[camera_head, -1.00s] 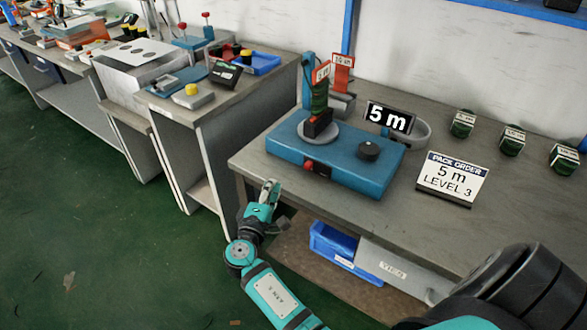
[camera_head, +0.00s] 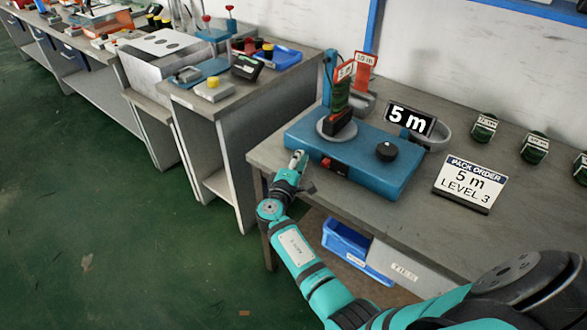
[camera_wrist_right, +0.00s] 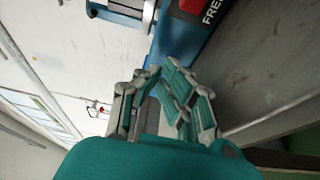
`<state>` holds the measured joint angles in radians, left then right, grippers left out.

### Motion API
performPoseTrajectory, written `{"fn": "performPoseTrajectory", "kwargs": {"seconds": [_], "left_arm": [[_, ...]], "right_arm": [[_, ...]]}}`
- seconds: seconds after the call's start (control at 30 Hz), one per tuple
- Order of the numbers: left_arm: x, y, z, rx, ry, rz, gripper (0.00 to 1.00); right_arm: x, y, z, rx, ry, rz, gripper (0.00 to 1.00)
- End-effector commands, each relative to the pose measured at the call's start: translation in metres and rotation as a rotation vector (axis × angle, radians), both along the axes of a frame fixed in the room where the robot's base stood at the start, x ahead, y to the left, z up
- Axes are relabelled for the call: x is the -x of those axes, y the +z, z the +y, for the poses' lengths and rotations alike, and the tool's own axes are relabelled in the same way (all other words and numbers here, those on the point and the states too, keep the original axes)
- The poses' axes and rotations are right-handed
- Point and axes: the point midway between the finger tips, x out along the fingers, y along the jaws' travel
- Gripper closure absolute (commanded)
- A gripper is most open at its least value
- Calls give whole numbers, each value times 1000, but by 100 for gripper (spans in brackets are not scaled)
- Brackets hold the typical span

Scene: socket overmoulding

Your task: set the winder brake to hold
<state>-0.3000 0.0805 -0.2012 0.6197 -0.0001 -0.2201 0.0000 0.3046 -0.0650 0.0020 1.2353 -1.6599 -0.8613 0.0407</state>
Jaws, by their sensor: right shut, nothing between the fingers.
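The blue winder (camera_head: 380,177) stands on the grey bench, with a green coil (camera_head: 341,96) upright on its round grey plate and a black knob (camera_head: 387,151) on top. The red brake switch (camera_head: 330,164) sits on its front face. In the right wrist view the red switch (camera_wrist_right: 192,5) is cut off by the top edge, beside lettering that starts "FRE". My right gripper (camera_head: 298,160) is shut and empty, just left of the switch and in front of the winder's front left corner. Its fingers (camera_wrist_right: 165,95) show below the switch in the wrist view. My left gripper is not in view.
A "5 m" display (camera_head: 411,119) stands behind the winder, and a pack order sign (camera_head: 466,186) reading "5 m LEVEL 3" is to its right. Several green coils line the bench's back right. A blue bin (camera_head: 346,239) is below. Another bench (camera_head: 232,110) stands to the left.

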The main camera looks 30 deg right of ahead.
Motion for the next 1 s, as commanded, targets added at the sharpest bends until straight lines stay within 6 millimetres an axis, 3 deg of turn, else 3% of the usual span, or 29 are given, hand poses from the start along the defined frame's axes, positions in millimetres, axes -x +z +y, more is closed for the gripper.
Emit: {"fn": "performPoseTrajectory", "kwargs": {"seconds": [0.03,0.1,0.3,0.77,1.0], "left_arm": [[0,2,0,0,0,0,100],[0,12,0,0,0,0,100],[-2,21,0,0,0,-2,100],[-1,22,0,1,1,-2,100],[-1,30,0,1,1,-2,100]], "right_arm": [[-5,2,-7,2,-2,1,100],[11,2,-9,1,-1,4,100],[30,1,-17,-1,-1,2,100],[36,0,-20,1,-1,1,100],[71,0,-35,1,-2,3,100]]}}
